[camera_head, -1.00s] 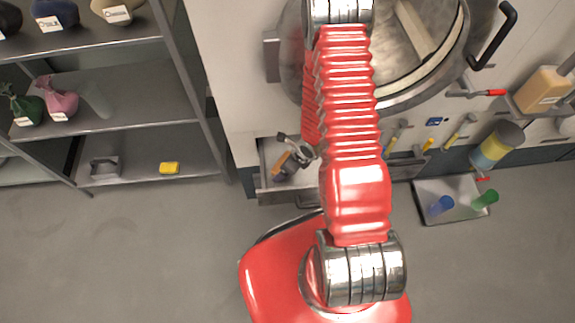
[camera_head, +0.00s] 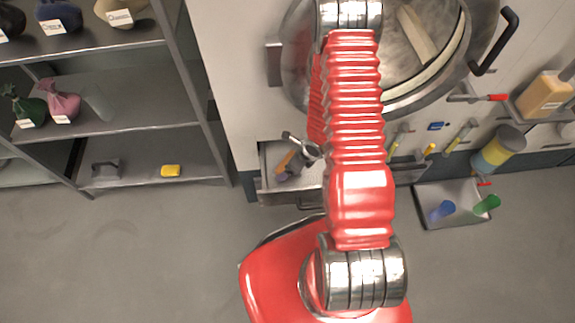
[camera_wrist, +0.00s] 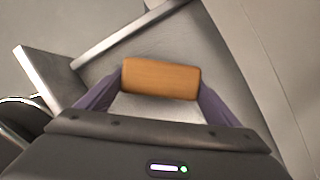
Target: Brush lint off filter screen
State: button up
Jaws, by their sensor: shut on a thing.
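My gripper (camera_head: 290,168) hangs over the open drawer at the bottom of the big machine, partly hidden by my red arm. Its purple fingers are shut on an orange-brown wooden brush handle (camera_wrist: 161,78), which also shows in the head view (camera_head: 285,160). In the wrist view the handle lies crosswise between both fingers. Its bristles are not visible. Below it is a pale grey, fine-grained surface (camera_wrist: 155,107), which looks like the filter screen in the drawer. It also shows in the head view (camera_head: 311,178). I cannot tell whether the brush touches it, and no lint is distinct.
The drawer (camera_head: 280,197) stands out from the machine front, with its walls close around the gripper. A grey tray (camera_head: 455,217) with blue and green items lies on the floor at right. A metal shelf (camera_head: 150,140) stands at left. The floor in front is clear.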

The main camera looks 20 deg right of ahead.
aim_at(321, 165)
jog(key=shift+s+d+f, duration=0.1)
jog(key=shift+s+d, duration=0.1)
jog(key=shift+d, duration=0.35)
jog(key=shift+s+d, duration=0.2)
jog(key=shift+d, duration=0.35)
jog(key=shift+d, duration=0.1)
jog(key=shift+s+d, duration=0.3)
jog(key=shift+d, duration=0.5)
jog(key=shift+s+d, duration=0.25)
jog(key=shift+d, duration=0.5)
jog(key=shift+d, duration=0.1)
jog(key=shift+s+d+f, duration=0.1)
jog(key=shift+s+d, duration=0.2)
jog(key=shift+d, duration=0.5)
jog(key=shift+s+d, duration=0.3)
jog(key=shift+d, duration=0.5)
jog(key=shift+d, duration=0.15)
jog(key=shift+s+d, duration=0.3)
jog(key=shift+d, duration=0.5)
jog(key=shift+s+d, duration=0.3)
jog(key=shift+d, duration=0.45)
